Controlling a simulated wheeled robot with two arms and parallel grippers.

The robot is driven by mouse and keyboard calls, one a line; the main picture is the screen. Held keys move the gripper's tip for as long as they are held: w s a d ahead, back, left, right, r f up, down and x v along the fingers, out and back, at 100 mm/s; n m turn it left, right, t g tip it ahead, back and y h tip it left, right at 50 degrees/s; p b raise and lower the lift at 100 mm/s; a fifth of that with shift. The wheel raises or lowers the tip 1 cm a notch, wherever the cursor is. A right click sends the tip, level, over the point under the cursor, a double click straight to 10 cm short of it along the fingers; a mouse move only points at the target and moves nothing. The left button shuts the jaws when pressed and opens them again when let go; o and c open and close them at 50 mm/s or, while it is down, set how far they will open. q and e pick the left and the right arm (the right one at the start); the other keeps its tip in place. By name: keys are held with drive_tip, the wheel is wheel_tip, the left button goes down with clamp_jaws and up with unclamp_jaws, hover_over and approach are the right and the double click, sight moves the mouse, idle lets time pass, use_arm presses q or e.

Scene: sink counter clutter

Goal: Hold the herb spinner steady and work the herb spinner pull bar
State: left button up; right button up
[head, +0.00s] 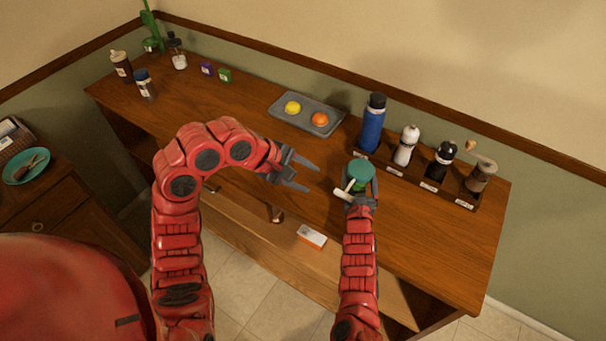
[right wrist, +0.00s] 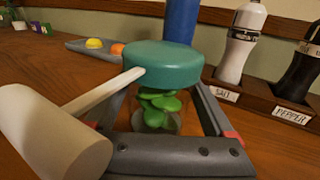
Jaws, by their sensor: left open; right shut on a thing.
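The herb spinner (head: 361,172) stands on the wooden counter, with a teal lid and a clear body holding green leaves. In the right wrist view the herb spinner (right wrist: 160,65) is upright between the fingers. Its cream pull bar (head: 344,192) sticks out to the left on a pale stem; the bar (right wrist: 55,135) looms close in the right wrist view. My right gripper (head: 365,190) is shut on the spinner's body below the lid; its fingers (right wrist: 160,125) lie on both sides. My left gripper (head: 312,177) is open and empty, just left of the pull bar and apart from it.
A grey tray (head: 283,115) with a yellow and an orange fruit lies behind. A blue bottle (head: 373,125), a white salt mill (head: 406,146) and a black pepper mill (head: 440,160) stand in a rack at the back right. The counter's left middle is clear.

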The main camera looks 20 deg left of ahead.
use_arm(q)
drive_tip(key=shift+s+a+r, duration=0.25)
drive_tip(key=shift+r, duration=0.1)
use_arm(e)
drive_tip(key=o, duration=1.3)
drive_tip(key=shift+s, duration=0.1)
